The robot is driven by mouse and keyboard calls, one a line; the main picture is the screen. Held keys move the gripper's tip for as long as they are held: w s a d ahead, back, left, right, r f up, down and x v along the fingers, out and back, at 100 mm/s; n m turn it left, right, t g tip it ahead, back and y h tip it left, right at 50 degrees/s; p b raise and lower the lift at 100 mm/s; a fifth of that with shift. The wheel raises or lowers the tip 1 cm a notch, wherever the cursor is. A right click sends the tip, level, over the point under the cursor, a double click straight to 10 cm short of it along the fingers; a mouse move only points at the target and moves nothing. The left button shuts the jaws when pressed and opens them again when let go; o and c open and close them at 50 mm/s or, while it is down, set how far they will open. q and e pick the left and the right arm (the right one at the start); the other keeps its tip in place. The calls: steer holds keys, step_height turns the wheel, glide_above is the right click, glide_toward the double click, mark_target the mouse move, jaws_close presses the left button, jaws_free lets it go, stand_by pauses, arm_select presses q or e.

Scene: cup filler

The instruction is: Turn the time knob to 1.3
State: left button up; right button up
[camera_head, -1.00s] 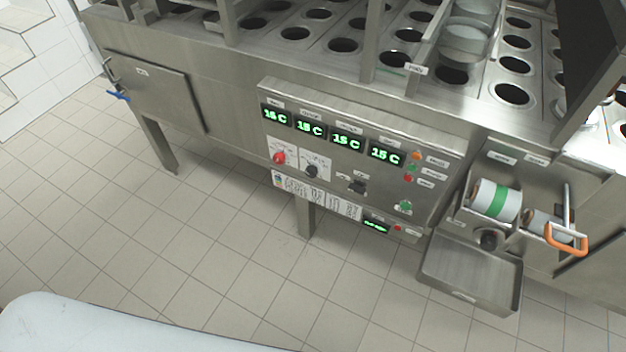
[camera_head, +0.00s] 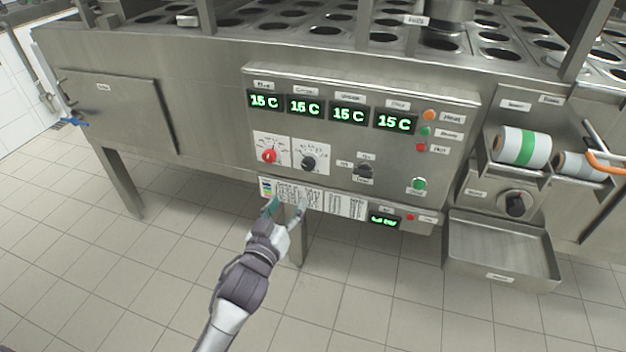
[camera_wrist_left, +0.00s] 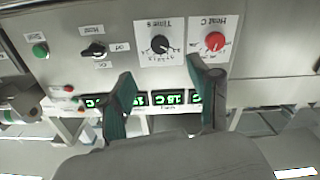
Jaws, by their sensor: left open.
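The time knob (camera_head: 309,163) is a small black knob on a white dial plate, right of the red heat knob (camera_head: 269,156) on the steel control panel. In the left wrist view, which shows the panel upside down, the time knob (camera_wrist_left: 160,44) shows under a "Time s" label, beside the red heat knob (camera_wrist_left: 214,41). The exact dial reading is too small to tell. My left gripper (camera_head: 285,211) is open and empty, in front of and below the knob. In the wrist view the time knob lies between and beyond the fingertips (camera_wrist_left: 163,75), apart from them. My right gripper is not seen.
A black switch (camera_head: 364,171) and a green button (camera_head: 418,184) sit to the right on the panel. Green displays (camera_head: 348,116) read 15 C above the knobs. A steel tray (camera_head: 500,250) juts out at the right. The floor in front is clear.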

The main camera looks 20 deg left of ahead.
mark_target(307, 167)
arm_select(q)
steer(key=w+b, duration=0.1)
steer(key=w, duration=0.7)
steer(key=shift+w+d+r, duration=0.1)
steer(key=shift+w, duration=0.3)
steer(key=w+b, duration=0.1)
steer(key=w, duration=0.3)
steer(key=shift+d, duration=0.1)
steer(key=shift+w, duration=0.55)
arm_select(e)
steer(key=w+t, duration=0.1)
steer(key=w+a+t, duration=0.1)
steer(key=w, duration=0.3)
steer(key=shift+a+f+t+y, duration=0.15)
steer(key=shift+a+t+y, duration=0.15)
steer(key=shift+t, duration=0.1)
arm_select(q)
steer(key=shift+c, duration=0.3)
steer(key=c, duration=1.1)
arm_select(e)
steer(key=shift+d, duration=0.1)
